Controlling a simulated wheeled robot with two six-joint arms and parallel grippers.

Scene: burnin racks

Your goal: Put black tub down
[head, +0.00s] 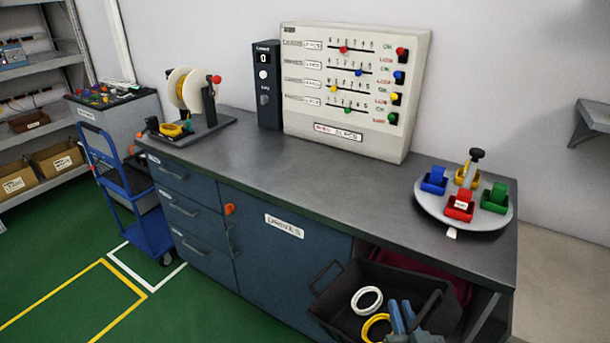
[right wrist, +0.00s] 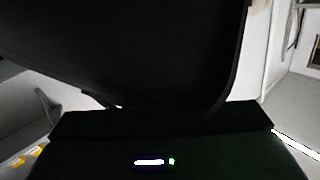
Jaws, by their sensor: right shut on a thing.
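The black tub (head: 345,314) is at the lower right of the head view, in front of the bench's open right bay. It looks slightly tilted in the picture. A white ring (head: 367,300) and a yellow ring (head: 377,327) lie in it. My right gripper (head: 402,316), with blue-grey fingers, comes up from the bottom edge at the tub's near side and is shut on the tub. The exact grip point is hidden. In the right wrist view the dark tub (right wrist: 150,50) fills the upper part, close to the camera. My left gripper is not in view.
The grey bench top (head: 300,165) has clear room in the middle. A turntable with coloured holders (head: 465,223) stands at its right, a slider panel (head: 355,90) at the back, and a spool stand (head: 190,100) at the left. A dark red bin (head: 462,287) sits behind the tub. A blue trolley (head: 150,228) stands left.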

